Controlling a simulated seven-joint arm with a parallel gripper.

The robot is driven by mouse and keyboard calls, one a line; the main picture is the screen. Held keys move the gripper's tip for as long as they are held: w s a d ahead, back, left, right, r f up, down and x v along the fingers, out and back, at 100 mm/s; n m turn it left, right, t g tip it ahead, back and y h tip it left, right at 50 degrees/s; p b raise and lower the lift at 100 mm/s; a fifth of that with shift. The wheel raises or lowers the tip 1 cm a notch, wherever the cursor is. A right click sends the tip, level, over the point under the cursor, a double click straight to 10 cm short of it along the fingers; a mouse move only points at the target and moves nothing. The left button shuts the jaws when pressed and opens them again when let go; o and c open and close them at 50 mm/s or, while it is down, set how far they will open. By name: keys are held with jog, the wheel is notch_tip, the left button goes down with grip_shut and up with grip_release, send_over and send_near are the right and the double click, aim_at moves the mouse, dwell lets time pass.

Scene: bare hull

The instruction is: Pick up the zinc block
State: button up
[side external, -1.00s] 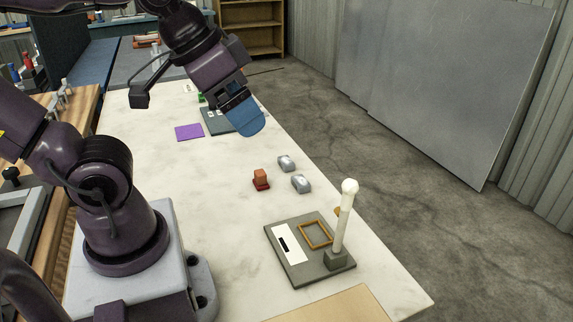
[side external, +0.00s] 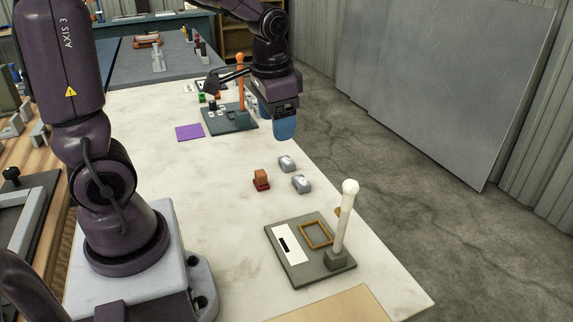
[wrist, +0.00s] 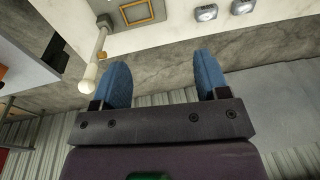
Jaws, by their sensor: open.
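Two small silver-grey blocks lie on the pale table: a nearer one (side external: 301,184) and a farther one (side external: 286,163). They look alike, so I cannot tell which is the zinc block. Both also show at the top edge of the wrist view, one on the left (wrist: 206,13) and one on the right (wrist: 241,6). My gripper (side external: 285,130) is in the air above the table, beyond the blocks in the side view. In the wrist view its blue fingers (wrist: 163,80) stand wide apart with nothing between them.
A grey board (side external: 290,272) with an orange frame and an upright white post (side external: 343,222) stands nearer. A dark board (side external: 230,122) with an orange post and a purple square (side external: 189,132) lie farther back.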

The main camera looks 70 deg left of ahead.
jog(key=w+a+f+m+g, duration=0.2)
jog(key=w+a+f+m, duration=0.25)
jog(key=a+f, duration=0.4)
jog(key=m+y, duration=0.3)
jog(key=m, duration=1)
send_near(287, 161)
jog(key=f, duration=0.3)
jog(key=shift+s+a+f+m+t, duration=0.2)
jog(key=shift+s+f+m+t, duration=0.1)
jog(key=shift+s+t, duration=0.1)
jog(key=x, duration=0.5)
jog(key=shift+a+f, duration=0.15)
jog(key=shift+a, duration=0.35)
grip_shut()
